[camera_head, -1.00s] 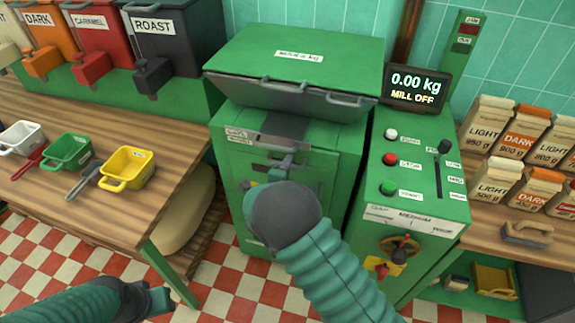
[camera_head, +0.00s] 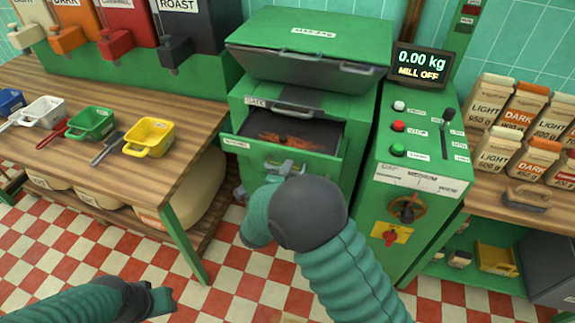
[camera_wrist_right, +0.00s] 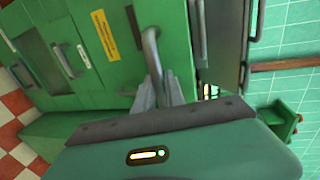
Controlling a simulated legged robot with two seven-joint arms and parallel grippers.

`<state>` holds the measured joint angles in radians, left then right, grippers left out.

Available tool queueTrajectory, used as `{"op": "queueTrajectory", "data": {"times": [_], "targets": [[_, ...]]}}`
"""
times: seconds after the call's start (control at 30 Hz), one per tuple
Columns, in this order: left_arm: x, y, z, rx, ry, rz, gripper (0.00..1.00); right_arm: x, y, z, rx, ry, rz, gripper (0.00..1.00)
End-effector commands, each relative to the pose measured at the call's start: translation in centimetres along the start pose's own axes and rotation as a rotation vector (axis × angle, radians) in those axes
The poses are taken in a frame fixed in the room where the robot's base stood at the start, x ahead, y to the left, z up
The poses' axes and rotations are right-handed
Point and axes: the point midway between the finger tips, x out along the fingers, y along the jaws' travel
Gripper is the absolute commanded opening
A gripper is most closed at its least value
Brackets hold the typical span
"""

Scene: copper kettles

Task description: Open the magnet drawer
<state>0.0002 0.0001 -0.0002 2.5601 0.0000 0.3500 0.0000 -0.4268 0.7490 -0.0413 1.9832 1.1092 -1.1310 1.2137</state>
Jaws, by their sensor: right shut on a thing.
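The magnet drawer (camera_head: 245,153) is a green drawer in the front of the green machine below its lid. It stands pulled out, and its dark inside with reddish-brown stuff shows from above. My right gripper (camera_head: 285,169) is shut on the drawer's grey handle at the middle of the front. My wrist and forearm hide part of the drawer front. In the right wrist view the fingers (camera_wrist_right: 158,92) close around the curved grey handle (camera_wrist_right: 151,48). My left gripper (camera_head: 165,298) hangs low at the bottom left, over the floor, away from the drawer; its jaws are unclear.
A mill control panel (camera_head: 425,135) with buttons and a lever stands right of the drawer. A wooden table (camera_head: 60,150) with coloured scoops is at the left. Bags stand on a shelf at the right. Checkered floor (camera_head: 240,270) lies open in front.

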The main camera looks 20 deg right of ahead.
Motion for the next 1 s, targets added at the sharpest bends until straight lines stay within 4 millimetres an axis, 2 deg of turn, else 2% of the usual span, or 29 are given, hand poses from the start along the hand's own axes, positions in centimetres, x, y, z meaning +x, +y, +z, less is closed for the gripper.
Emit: {"op": "queueTrajectory", "data": {"times": [0.03, 0.13, 0.3, 0.7, 0.73, 0.8, 0.9, 1.0], "targets": [[0.2, 0.0, 0.0, 0.001, 0.000, 0.000, 0.36, -0.7, 0.6, -0.5, -0.004, 0.010, 0.009, 0.00], [0.2, 0.0, 0.0, 0.001, 0.001, 0.000, 0.36, -1.9, 0.8, -0.4, -0.005, 0.010, 0.007, 0.00], [0.3, 0.0, 0.1, 0.001, 0.000, 0.000, 0.36, -3.1, 1.0, -0.3, -0.008, 0.013, 0.006, 0.00], [0.3, 0.0, 0.1, 0.000, 0.000, 0.000, 0.36, -3.4, 1.1, -0.3, -0.007, 0.013, 0.007, 0.00], [0.3, 0.0, 0.1, 0.000, 0.000, 0.000, 0.36, -3.4, 1.1, -0.3, -0.007, 0.013, 0.007, 0.17], [0.3, 0.0, 0.1, 0.000, 0.000, 0.000, 0.36, -3.4, 1.1, -0.3, -0.007, 0.012, 0.007, 0.26], [0.3, 0.0, 0.1, 0.001, 0.000, 0.000, 0.36, -3.4, 1.0, -0.1, -0.006, 0.010, 0.005, 0.36], [0.3, 0.0, 0.1, 0.001, 0.000, 0.000, 0.36, -3.5, 0.9, 0.1, -0.005, 0.008, 0.002, 0.36]]}}
